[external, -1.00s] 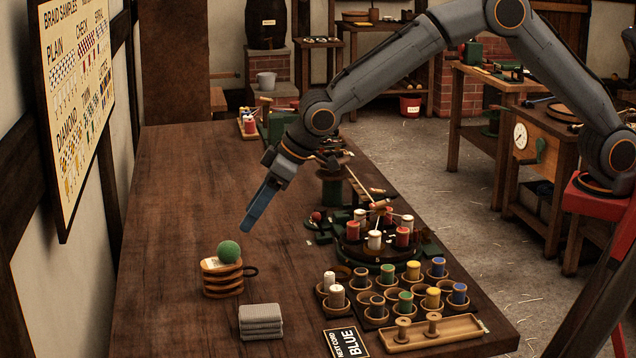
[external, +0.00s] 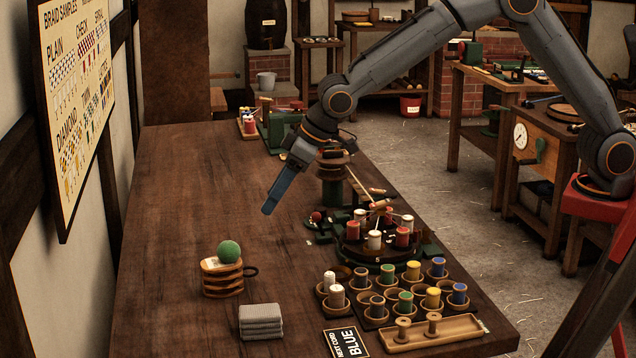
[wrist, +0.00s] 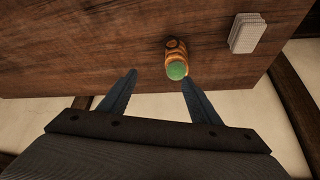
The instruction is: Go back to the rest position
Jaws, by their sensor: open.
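My gripper (external: 268,208) is open and empty. It hangs above the wooden bench, left of the braiding machine (external: 375,240) with its colored bobbins. In the wrist view my two blue fingers (wrist: 158,77) are spread apart with nothing between them. A wooden stand with a green ball (external: 228,251) on top is on the bench, nearer the camera than my gripper and apart from it. The green ball also shows in the wrist view (wrist: 177,71), beyond the right fingertip.
A folded grey cloth stack (external: 260,321) lies near the stand. A tray of cups with bobbins (external: 404,302), a shallow wooden tray (external: 440,338) and a "BLUE" sign (external: 345,342) are at the front right. The left part of the bench (external: 170,200) is clear.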

